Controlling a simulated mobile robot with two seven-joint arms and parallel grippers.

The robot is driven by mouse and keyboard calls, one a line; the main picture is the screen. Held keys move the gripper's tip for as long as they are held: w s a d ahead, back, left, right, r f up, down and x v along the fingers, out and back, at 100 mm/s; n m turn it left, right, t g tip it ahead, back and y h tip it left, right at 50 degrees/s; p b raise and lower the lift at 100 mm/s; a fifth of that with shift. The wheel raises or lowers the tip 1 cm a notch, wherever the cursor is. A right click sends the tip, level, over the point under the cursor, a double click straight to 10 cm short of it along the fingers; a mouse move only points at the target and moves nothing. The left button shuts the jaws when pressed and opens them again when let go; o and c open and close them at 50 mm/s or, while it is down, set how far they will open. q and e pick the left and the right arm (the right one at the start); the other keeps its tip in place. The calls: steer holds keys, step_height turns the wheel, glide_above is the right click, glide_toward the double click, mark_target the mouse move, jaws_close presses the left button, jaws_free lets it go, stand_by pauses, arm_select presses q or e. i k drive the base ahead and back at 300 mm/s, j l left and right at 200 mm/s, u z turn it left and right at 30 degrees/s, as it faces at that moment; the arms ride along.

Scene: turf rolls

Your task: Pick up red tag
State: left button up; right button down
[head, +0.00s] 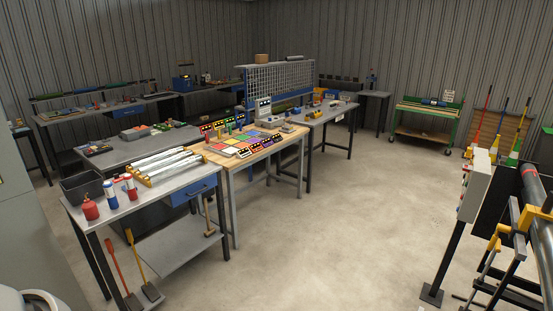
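I cannot make out the red tag for certain at this distance. Small coloured pieces and coloured squares lie on the wooden-topped table (285,147) in the middle of the room. Some of the pieces on that table look red, but they are too small to tell apart. A red band (529,171) shows on the dark roll (534,190) at the right edge; I cannot tell whether it is a tag. Neither of my grippers is in view.
A green cart (424,119) stands by the back wall. Black stand legs (445,262) are at right. The concrete floor (345,220) between is clear.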

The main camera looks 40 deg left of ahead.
mark_target(116, 179)
steer(key=u, duration=2.2)
steer(key=i, duration=6)
steer(key=i+u, duration=0.35)
steer(key=i, duration=0.15)
steer(key=i+l+u, duration=0.25)
steer(key=i+u, duration=0.15)
steer(key=i+l+u, duration=0.35)
steer(key=i, duration=0.2)
steer(key=u, duration=4.45)
